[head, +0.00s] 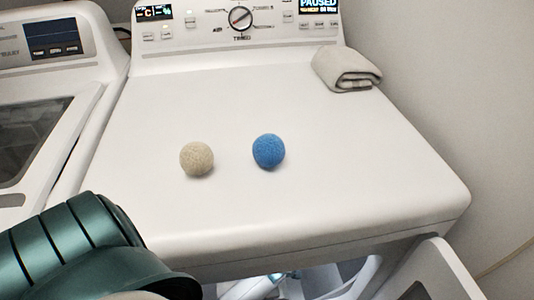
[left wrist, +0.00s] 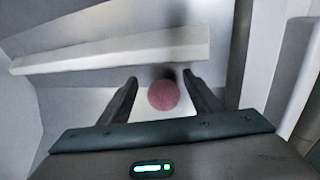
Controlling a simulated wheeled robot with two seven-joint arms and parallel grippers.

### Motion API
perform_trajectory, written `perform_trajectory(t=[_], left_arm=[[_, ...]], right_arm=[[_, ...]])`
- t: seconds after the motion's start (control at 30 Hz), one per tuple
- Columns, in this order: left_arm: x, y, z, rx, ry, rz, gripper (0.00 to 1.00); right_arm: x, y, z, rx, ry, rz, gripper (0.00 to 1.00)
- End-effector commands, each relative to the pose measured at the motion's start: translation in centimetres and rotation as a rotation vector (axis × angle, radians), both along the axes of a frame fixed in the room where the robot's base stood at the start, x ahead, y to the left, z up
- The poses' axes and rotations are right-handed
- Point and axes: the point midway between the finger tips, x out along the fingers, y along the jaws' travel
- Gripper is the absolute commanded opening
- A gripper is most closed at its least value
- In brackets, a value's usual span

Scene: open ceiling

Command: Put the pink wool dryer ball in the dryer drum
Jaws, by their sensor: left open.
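The pink wool dryer ball (left wrist: 163,95) shows in the left wrist view, between the two fingers of my left gripper (left wrist: 163,84) as seen from the wrist. The gripper is open, with a visible gap on both sides of the ball. I cannot tell how far the ball is from the fingertips. In the head view the ball and my left gripper are hidden; only my teal left arm shows at lower left. The dryer (head: 330,185) has its front opening partly visible at the bottom, with its door (head: 440,275) open at lower right. My right gripper is not in view.
A beige ball (head: 197,159) and a blue ball (head: 269,151) rest on the dryer top. A folded grey cloth (head: 346,70) lies at the back right. A second machine (head: 45,95) stands at left. A pale ledge (left wrist: 115,50) crosses the left wrist view beyond the fingers.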

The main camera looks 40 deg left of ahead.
Motion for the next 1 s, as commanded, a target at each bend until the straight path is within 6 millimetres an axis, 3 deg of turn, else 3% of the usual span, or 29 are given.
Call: perform_trajectory(t=[0.2, 0.5, 1.0], left_arm=[[-0.5, -0.8, 2.9, -0.003, -0.001, 0.002, 0.58], [-1.1, -1.6, 6.4, -0.002, -0.001, 0.001, 0.58], [-1.3, -1.6, 6.9, 0.000, 0.001, 0.000, 0.58]], right_arm=[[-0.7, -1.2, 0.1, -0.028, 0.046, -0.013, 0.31], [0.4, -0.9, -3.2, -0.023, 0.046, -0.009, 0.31], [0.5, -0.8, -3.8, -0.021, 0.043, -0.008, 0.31]])
